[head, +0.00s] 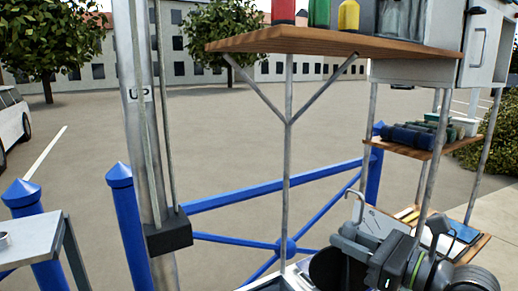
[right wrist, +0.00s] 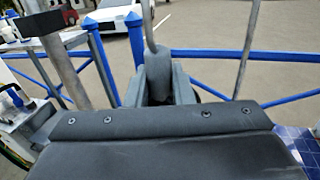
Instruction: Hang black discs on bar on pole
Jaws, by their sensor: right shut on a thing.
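The grey pole (head: 137,110) stands upright at the left of the head view, with an "UP" label, thin rods along it and a black block (head: 168,233) low on it. My right gripper (head: 358,238) is at the lower right, apart from the pole. It is shut on a grey hooked piece (head: 355,192), whose bent end rises above the jaws; its stem shows in the right wrist view (right wrist: 149,28) between the fingers (right wrist: 160,88). A dark round shape (head: 326,268) beside the gripper may be a black disc; I cannot tell whether it is attached. My left gripper is out of view.
A wooden shelf (head: 300,41) with coloured bottles stands above my right arm on thin grey legs. A lower shelf (head: 400,148) holds dark rolls. Blue railings (head: 250,195) run behind the pole. A grey table (head: 35,242) is at the far left.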

